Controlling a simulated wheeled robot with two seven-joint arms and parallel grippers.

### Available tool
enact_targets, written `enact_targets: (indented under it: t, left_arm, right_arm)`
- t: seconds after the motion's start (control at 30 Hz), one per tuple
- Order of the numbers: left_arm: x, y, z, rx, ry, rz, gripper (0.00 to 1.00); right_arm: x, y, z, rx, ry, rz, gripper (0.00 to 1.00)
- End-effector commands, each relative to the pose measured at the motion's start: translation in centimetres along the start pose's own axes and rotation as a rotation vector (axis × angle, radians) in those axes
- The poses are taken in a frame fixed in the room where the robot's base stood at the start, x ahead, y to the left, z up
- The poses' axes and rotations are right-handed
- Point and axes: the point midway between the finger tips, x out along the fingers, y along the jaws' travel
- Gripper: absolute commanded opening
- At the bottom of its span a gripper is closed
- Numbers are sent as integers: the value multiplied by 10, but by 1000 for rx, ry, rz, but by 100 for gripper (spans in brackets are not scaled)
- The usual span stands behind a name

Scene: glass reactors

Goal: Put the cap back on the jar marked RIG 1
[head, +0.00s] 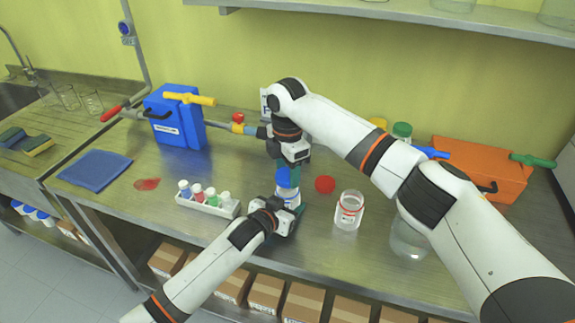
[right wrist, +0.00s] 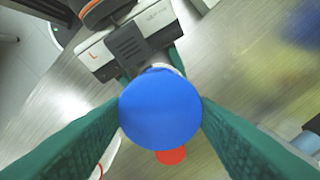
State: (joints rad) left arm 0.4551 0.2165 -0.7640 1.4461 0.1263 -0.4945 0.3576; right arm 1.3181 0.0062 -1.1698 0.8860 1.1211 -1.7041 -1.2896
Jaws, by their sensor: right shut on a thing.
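My right gripper (head: 287,175) points down and is shut on a blue cap (head: 284,178); in the right wrist view the round cap (right wrist: 160,108) sits between the green fingers. Directly under it is a small clear jar (head: 288,194) with a pale label and blue marking. The cap is at or just over its mouth; I cannot tell whether it is seated. My left gripper (head: 281,212) is low at this jar, with its fingers around or beside it; their closure is unclear. A second, open jar (head: 348,211) with a red band stands to the right. No label is readable.
A red cap (head: 325,184) lies on the bench between the jars. A rack of small bottles (head: 208,202) stands left of my left gripper. A blue box (head: 175,118), a blue cloth (head: 95,170) and an orange box (head: 484,168) are farther off. A red stain marks the bench.

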Motion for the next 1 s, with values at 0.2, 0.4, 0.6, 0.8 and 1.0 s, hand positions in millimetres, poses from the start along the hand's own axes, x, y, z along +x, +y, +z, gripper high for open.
enact_targets:
  t: [0.2, 0.4, 0.6, 0.8, 1.0]
  left_arm:
    - [0, 0, 0, 0, 1, 0, 16]
    - [0, 0, 0, 0, 1, 0, 16]
    - [0, 0, 0, 0, 1, 0, 16]
    - [0, 0, 0, 0, 1, 0, 16]
    - [0, 0, 0, 0, 1, 0, 16]
  right_arm:
    - [0, 0, 0, 0, 0, 0, 31]
    - [2, 0, 0, 0, 0, 0, 31]
    - [12, 0, 0, -1, 0, 0, 31]
    - [18, 0, 0, -2, 0, -1, 31]
    - [18, 0, 0, -2, 0, -1, 31]
